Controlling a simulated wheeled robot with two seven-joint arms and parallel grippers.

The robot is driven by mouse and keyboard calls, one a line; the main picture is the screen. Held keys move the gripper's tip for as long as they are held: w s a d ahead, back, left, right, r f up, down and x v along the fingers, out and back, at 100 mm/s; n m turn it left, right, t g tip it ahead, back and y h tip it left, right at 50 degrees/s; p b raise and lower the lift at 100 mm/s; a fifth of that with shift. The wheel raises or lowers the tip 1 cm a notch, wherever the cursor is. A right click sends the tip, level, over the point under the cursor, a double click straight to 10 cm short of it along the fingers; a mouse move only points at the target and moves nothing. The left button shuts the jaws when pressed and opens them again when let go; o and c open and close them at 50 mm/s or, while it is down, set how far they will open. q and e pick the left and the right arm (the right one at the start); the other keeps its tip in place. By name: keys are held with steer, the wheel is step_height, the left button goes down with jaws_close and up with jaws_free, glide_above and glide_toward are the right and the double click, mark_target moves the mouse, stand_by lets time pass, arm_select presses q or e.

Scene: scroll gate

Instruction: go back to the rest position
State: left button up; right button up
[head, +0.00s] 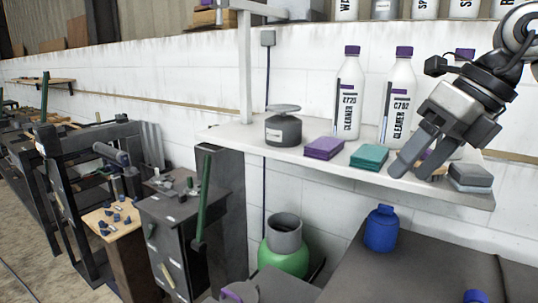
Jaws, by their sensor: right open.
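My right gripper (418,157) comes in from the upper right and hangs over the right part of the white shelf (310,165). Its fingers are open and point down and left. A small tan object shows partly behind the fingers; I cannot tell whether they touch it. My left gripper is not in view.
Below are a blue canister (381,229) and a green container (284,258). Benches crowd the left.

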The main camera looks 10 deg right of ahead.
steer(key=a+f+m+g+y, duration=0.1)
steer(key=a+f+m+y, duration=0.15)
steer(key=a+y, duration=0.35)
steer(key=a+f+m+y, duration=0.1)
steer(key=a+f+y, duration=0.35)
steer(key=a, duration=0.45)
steer(key=a+f+m+g+y, duration=0.1)
steer(key=a+f+m+y, duration=0.15)
steer(key=a+y, duration=0.4)
steer(key=w+d+f+m+t+h, duration=0.1)
steer(key=d+f+m+t+h, duration=0.3)
steer(key=f+m+t+h, duration=0.6)
steer(key=d+f+m+t+h, duration=0.35)
steer(key=f+m+t, duration=0.25)
steer(key=f+m, duration=0.7)
steer(key=s+d+f+m+g+h, duration=0.2)
steer(key=s+f+m+g, duration=0.1)
steer(key=s+f, duration=0.4)
steer(key=s+d+f+m+g+h, duration=0.2)
steer(key=s+f+m+g+h, duration=0.1)
steer(key=s+f+m, duration=0.3)
step_height(320, 180, down, 4)
steer(key=shift+s+d+r+g+h, duration=0.1)
steer(key=shift+s+d+g+h, duration=0.25)
steer(key=shift+s, duration=0.75)
